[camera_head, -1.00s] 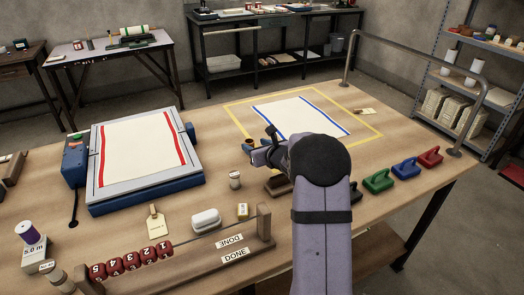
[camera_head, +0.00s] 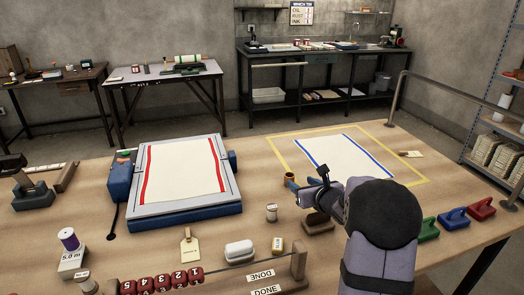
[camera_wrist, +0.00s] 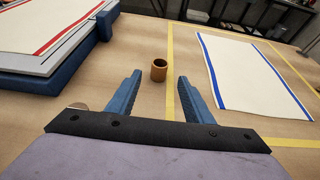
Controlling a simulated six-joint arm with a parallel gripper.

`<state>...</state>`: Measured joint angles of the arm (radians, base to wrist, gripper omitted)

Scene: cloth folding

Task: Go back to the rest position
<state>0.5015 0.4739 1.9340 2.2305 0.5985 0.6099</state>
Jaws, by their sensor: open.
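My gripper (camera_head: 306,188) is raised above the wooden table, left of the blue-striped cloth and right of the blue press frame. In the wrist view my gripper (camera_wrist: 156,92) has its two blue fingers wide apart with nothing between them. A cream cloth with blue stripes (camera_head: 345,155) lies flat inside a yellow taped outline. It also shows at the right of the wrist view (camera_wrist: 245,72). A cream cloth with red stripes (camera_head: 183,170) lies flat on the grey-and-blue frame (camera_head: 185,215). A small brown cup (camera_wrist: 159,70) stands beyond the fingers.
A bead rack (camera_head: 230,275) with several red numbered beads runs along the front. A white box (camera_head: 239,250), a tag (camera_head: 189,250) and a small jar (camera_head: 271,212) lie behind it. Green (camera_head: 428,230), blue (camera_head: 455,218) and red (camera_head: 482,208) handled blocks sit at right.

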